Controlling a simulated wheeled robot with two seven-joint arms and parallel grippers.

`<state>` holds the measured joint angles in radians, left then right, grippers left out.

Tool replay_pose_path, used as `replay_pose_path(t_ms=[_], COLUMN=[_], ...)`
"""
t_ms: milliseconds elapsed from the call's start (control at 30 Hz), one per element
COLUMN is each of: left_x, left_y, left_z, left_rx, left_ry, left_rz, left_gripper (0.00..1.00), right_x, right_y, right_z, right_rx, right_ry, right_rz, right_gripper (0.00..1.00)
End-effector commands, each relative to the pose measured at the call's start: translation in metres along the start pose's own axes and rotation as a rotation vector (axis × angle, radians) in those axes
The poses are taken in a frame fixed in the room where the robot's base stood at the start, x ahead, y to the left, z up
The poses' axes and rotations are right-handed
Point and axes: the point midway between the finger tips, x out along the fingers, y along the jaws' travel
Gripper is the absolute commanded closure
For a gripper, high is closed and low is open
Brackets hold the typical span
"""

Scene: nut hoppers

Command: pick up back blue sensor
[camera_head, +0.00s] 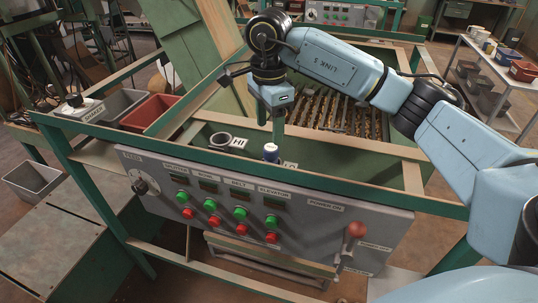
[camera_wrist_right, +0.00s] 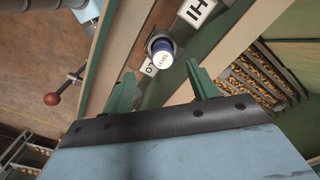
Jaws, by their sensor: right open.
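A blue-capped sensor (camera_head: 271,152) with a white side stands upright on the hopper frame, beside the LO label. In the right wrist view the sensor (camera_wrist_right: 163,52) shows its pale round top marked LEVEL. My right gripper (camera_head: 278,126) points down just above the sensor. In the right wrist view its two green fingers (camera_wrist_right: 162,88) are spread apart with nothing between them, and the sensor shows beyond the gap. The sensor's lower part is mostly hidden. My left gripper is not in view.
An empty round holder (camera_head: 220,140) sits by the HI label. A control panel (camera_head: 260,210) with green and red buttons and a red-knobbed lever (camera_head: 355,230) fronts the hopper. Nuts lie on the grate (camera_head: 350,115) behind. A red bin (camera_head: 150,112) stands at left.

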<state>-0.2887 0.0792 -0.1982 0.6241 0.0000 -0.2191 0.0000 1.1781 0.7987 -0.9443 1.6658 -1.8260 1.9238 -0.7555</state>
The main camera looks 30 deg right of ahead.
Motion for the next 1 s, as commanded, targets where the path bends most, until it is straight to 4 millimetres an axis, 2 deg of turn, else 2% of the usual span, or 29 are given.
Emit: replay_pose_path(t_ms=[33, 100, 133, 233, 367, 500, 700, 967, 1000], left_x=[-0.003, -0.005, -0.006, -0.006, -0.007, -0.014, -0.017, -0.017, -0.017], left_y=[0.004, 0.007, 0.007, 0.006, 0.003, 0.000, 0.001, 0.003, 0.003], left_z=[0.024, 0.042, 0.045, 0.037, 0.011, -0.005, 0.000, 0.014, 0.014], left_rx=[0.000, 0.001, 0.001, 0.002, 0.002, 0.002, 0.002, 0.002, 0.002], left_ry=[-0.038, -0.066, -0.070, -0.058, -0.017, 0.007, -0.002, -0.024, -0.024], left_rz=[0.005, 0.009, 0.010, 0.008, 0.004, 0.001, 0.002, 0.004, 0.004], left_gripper=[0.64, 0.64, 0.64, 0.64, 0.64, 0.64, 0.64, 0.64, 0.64], right_x=[0.010, 0.021, 0.024, 0.032, 0.041, 0.061, 0.084, 0.087, 0.087], right_y=[0.001, 0.001, 0.000, 0.000, 0.001, 0.002, 0.002, 0.001, 0.001], right_z=[0.000, 0.000, 0.000, 0.000, -0.001, -0.005, -0.005, -0.004, -0.004], right_rx=[-0.001, -0.001, -0.001, -0.001, 0.000, 0.000, -0.001, -0.001, -0.001], right_ry=[-0.001, -0.001, -0.001, -0.002, -0.001, -0.001, -0.003, -0.003, -0.003], right_rz=[0.004, 0.003, 0.002, 0.001, 0.002, 0.005, 0.001, -0.001, -0.001], right_gripper=[0.41, 0.41, 0.41, 0.41, 0.41, 0.41, 0.41, 0.41, 0.46])
